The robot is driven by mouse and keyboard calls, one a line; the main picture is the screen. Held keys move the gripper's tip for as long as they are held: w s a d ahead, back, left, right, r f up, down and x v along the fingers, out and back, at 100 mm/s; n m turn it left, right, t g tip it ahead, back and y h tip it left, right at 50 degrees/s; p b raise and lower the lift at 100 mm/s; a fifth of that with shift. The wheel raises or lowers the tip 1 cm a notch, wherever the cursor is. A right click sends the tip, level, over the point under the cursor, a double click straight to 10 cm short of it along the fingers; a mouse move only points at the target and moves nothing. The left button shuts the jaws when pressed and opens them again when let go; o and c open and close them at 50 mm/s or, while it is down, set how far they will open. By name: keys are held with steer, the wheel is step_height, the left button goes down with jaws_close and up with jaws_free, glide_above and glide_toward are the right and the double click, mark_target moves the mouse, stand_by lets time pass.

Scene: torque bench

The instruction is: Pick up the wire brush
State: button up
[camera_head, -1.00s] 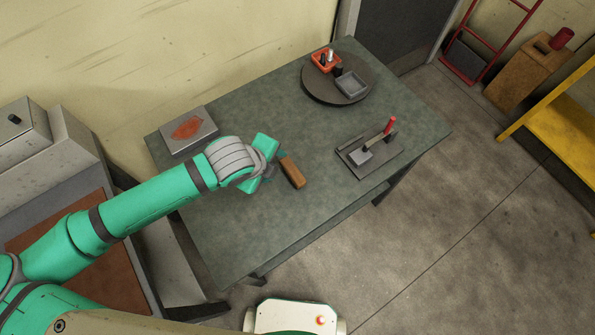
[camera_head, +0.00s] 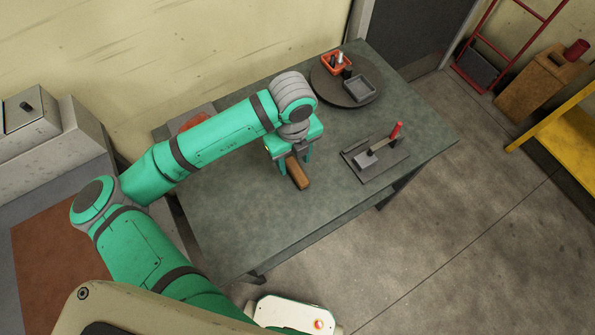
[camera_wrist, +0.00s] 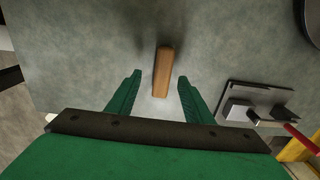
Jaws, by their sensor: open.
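The wire brush shows as a brown wooden block (camera_head: 297,172) lying on the grey-green table. Its bristles are not visible. In the wrist view the brush (camera_wrist: 163,71) lies ahead, with its near end between my two green fingers. My gripper (camera_head: 290,168) is open above the table at the far end of the brush in the head view. In the wrist view my gripper (camera_wrist: 158,84) has a gap on both sides of the brush, and neither finger appears to touch it.
A grey plate holding a block and a red-handled tool (camera_head: 396,131) lies to the right. A dark round turntable (camera_head: 372,98) at the back carries an orange bin (camera_head: 331,66) and a grey tray (camera_head: 359,87). The table (camera_head: 250,220) is clear in front of the brush.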

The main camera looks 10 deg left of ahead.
mark_target(296, 170)
steer(key=shift+d+f, duration=0.15)
steer(key=shift+f, duration=1.35)
steer(key=shift+d+f, duration=0.15)
steer(key=shift+f, duration=1.3)
steer(key=shift+c, duration=0.4)
steer(key=c, duration=1.1)
steer(key=shift+o, duration=0.2)
steer(key=shift+r, duration=0.1)
